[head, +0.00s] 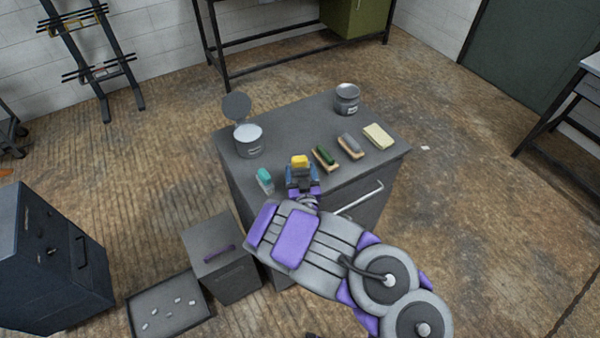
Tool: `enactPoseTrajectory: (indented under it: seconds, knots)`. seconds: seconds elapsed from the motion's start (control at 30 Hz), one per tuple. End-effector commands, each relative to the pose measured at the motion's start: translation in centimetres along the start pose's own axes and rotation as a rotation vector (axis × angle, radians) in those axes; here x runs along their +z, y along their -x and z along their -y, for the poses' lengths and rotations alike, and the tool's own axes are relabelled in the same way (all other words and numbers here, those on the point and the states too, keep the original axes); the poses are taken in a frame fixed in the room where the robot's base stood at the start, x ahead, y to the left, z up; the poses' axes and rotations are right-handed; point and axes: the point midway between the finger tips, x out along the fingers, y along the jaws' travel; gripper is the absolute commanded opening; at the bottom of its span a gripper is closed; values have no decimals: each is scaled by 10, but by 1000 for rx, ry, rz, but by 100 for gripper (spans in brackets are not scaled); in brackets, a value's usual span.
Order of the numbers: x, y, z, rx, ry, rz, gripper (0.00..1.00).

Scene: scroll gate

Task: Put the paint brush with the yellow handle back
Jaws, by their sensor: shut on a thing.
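My gripper (302,186) is over the near part of the grey cabinet top (300,125), with its jaws pointing away from me. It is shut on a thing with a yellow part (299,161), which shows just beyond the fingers. I take this as the yellow-handled paint brush; its lower part is hidden by the gripper. I cannot tell whether it touches the top. To its right lie a green-topped brush (325,155) and a grey-topped brush (350,145), each with a tan edge. A teal-topped item (265,178) is to its left.
An open paint can (249,143) with a raised round lid stands at the back left; another can (347,97) stands at the back right. A cream block (379,135) lies at the right.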

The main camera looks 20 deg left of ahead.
Motion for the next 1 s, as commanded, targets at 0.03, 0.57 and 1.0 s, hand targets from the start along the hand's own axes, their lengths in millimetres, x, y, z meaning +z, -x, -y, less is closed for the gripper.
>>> enactPoseTrajectory:
  seconds: [0.03, 0.57, 1.0]
  knots:
    - [1, 0, 0, 0, 0, -1, 31]
    - [7, 0, 0, 0, -1, -1, 31]
    - [7, 0, 0, 0, -1, 0, 100]
